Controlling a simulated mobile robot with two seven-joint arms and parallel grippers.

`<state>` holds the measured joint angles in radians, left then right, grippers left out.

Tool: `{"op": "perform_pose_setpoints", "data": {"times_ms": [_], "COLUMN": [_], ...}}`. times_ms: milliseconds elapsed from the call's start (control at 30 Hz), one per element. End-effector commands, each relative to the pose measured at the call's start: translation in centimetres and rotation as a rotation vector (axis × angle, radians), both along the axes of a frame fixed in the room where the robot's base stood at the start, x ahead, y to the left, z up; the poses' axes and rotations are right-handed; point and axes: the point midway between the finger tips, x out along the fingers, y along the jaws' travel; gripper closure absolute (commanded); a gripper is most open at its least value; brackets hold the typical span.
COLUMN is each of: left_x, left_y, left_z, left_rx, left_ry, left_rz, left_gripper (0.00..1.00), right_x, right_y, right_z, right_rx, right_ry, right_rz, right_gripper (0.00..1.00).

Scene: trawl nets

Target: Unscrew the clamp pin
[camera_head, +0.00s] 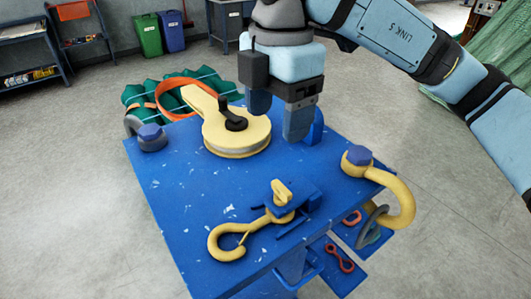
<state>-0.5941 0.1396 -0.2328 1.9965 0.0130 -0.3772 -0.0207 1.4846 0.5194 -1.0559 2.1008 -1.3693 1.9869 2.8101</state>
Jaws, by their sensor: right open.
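A yellow pulley block (240,138) lies on the blue worktable (185,195). A black handled pin (235,118) stands upright on its top. A yellow hook (228,240) lies near the front edge, its upper end at a blue holder (303,198). Which part is the clamp pin cannot be told for sure; the black handled pin looks like a candidate. My right gripper (278,116) points down with its jaws apart, above the table just right of the pulley block. Nothing shows between its fingers. My left gripper is out of view.
A yellow shackle with a blue-headed bolt (395,198) hangs over the right edge. A grey shackle (150,138) sits at the left corner. Green netting with an orange strap (172,97) lies behind. The left front tabletop is clear.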

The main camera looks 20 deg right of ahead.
Motion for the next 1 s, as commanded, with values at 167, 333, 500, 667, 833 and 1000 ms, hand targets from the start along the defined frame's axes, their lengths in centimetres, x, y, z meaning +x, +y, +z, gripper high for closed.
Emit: {"op": "perform_pose_setpoints", "data": {"times_ms": [167,333,500,667,833,1000], "left_x": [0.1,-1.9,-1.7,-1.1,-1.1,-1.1], "left_y": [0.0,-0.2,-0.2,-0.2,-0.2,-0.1], "left_z": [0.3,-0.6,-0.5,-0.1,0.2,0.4], "left_rx": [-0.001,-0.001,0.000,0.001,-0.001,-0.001], "left_ry": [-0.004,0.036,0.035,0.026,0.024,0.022], "left_rz": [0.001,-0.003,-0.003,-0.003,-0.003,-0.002], "left_gripper": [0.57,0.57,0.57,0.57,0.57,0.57], "right_x": [0.2,0.1,0.0,0.0,0.0,0.0], "right_y": [-0.5,-0.5,-0.5,-0.5,-0.5,-0.5], "right_z": [-0.3,-2.7,-6.1,-9.2,-11.7,-13.1], "right_rx": [-0.032,-0.030,-0.029,-0.028,-0.027,-0.027], "right_ry": [-0.019,-0.014,-0.012,-0.012,-0.014,-0.016], "right_rz": [-0.027,-0.023,-0.024,-0.023,-0.023,-0.024], "right_gripper": [0.30,0.30,0.30,0.30,0.30,0.30]}}
